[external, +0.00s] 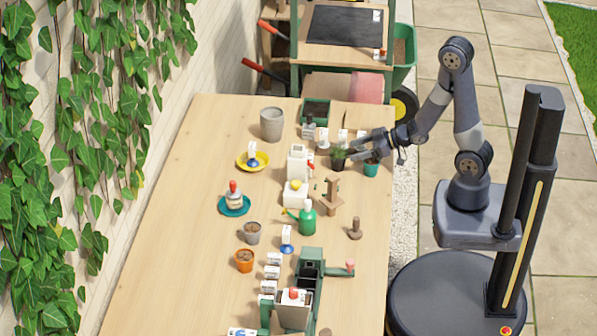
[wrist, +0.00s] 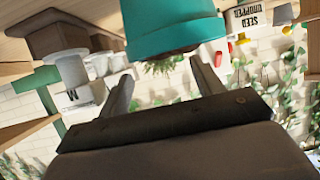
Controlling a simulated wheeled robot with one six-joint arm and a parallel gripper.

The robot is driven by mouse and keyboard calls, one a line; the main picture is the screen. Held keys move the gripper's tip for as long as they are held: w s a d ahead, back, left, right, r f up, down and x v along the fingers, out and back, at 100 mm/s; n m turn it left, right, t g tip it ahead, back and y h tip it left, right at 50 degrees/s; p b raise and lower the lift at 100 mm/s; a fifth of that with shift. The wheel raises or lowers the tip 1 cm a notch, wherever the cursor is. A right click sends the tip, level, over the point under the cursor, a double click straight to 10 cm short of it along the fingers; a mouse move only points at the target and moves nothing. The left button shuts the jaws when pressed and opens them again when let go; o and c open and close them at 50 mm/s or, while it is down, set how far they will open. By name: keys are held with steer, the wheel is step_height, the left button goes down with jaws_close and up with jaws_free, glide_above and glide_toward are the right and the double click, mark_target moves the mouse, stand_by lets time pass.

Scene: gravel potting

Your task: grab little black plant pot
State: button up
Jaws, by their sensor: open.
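The little black plant pot (external: 338,163) stands upright on the table's far right part, with a green plant in it. My gripper (external: 354,150) is open and empty, with its fingers pointing left beside this plant. I cannot tell whether they touch it. In the wrist view my open fingers (wrist: 163,88) show below a large teal pot (wrist: 172,26). Green leaves show between them; I cannot tell which pot they belong to. The black pot itself is not clearly visible there.
The teal pot (external: 371,170) stands close to the black pot, by the table's right edge. A white dropper (external: 323,141) stands left of it, and a wooden stand (external: 332,196) in front. A grey pot (external: 271,124) is further left.

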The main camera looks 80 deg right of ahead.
mark_target(342, 154)
steer(key=shift+x, duration=2.6)
steer(key=shift+f, duration=0.1)
steer(key=shift+s, duration=0.1)
steer(key=c, duration=0.8)
steer(key=shift+d, duration=0.1)
